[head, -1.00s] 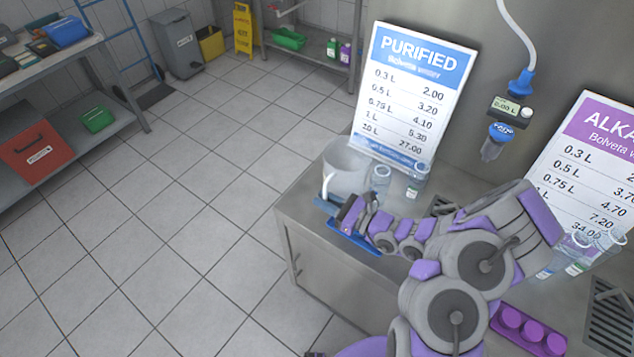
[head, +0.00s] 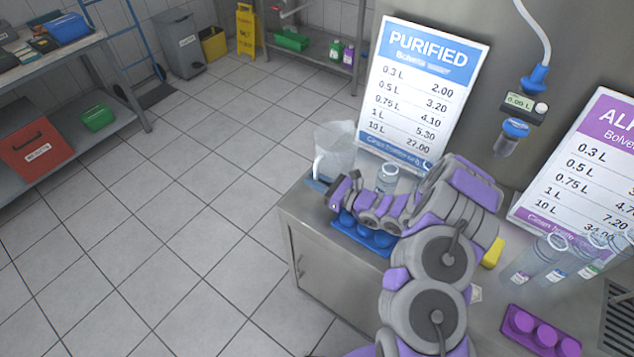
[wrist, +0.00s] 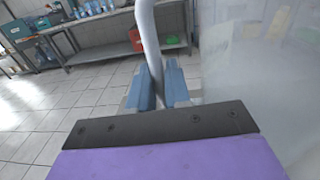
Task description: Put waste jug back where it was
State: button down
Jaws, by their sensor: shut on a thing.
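The waste jug (head: 336,146) is a translucent whitish jug with a pale handle. It is at the back left corner of the steel counter in the head view, left of the PURIFIED sign. My gripper (head: 320,184) is at its handle. In the wrist view my gripper's blue fingers (wrist: 160,88) are shut around the handle (wrist: 148,38), and the jug's cloudy body (wrist: 262,75) fills the right side. The jug looks roughly upright. I cannot tell whether its base touches the counter.
The PURIFIED sign (head: 420,90) stands close right of the jug. A clear bottle (head: 387,178) and a blue holder (head: 362,236) are beside my arm on the counter (head: 310,218). A purple holder (head: 540,333) and clear bottles stand at right. The tiled floor is open at left.

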jog(key=shift+a, duration=0.3)
jog(key=c, duration=1.4)
grip_release()
jog(key=o, duration=0.3)
jog(key=shift+d+r, duration=0.1)
jog(key=shift+d, duration=0.6)
jog(key=shift+a, duration=0.1)
jog(key=shift+s+a, duration=0.1)
jog(key=p+v, duration=0.3)
jog(key=v, duration=0.8)
jog(key=shift+s+d, duration=0.15)
jog(key=shift+d, duration=0.15)
jog(key=shift+a, duration=0.1)
